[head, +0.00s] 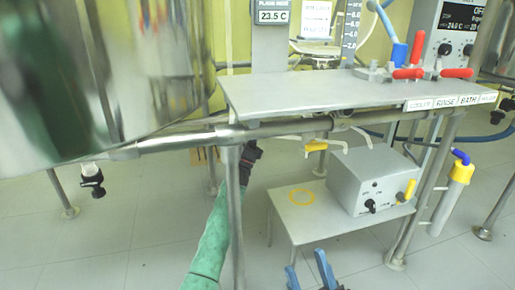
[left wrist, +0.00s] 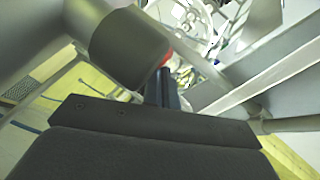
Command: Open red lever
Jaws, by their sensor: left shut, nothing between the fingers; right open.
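Red levers sit on the valve manifold on the grey shelf: a left one (head: 408,73), a right one (head: 457,73) and an upright one (head: 417,47). A blue lever (head: 399,55) stands beside the upright one. My left gripper (head: 252,150) is below the shelf's left end, by the metal post, well apart from these levers; its fingertips are hard to make out there. In the left wrist view its dark blue fingers (left wrist: 162,88) are shut and empty, with a small red part (left wrist: 167,59) just beyond them. My right gripper (head: 310,272) is open, low at the bottom edge.
The shelf (head: 300,92) has a labelled front edge and metal legs. A steel vessel (head: 100,70) fills the upper left. Below the shelf, a grey box (head: 370,182) stands on a low table (head: 285,222). A dark cylinder (left wrist: 130,45) is close in the left wrist view.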

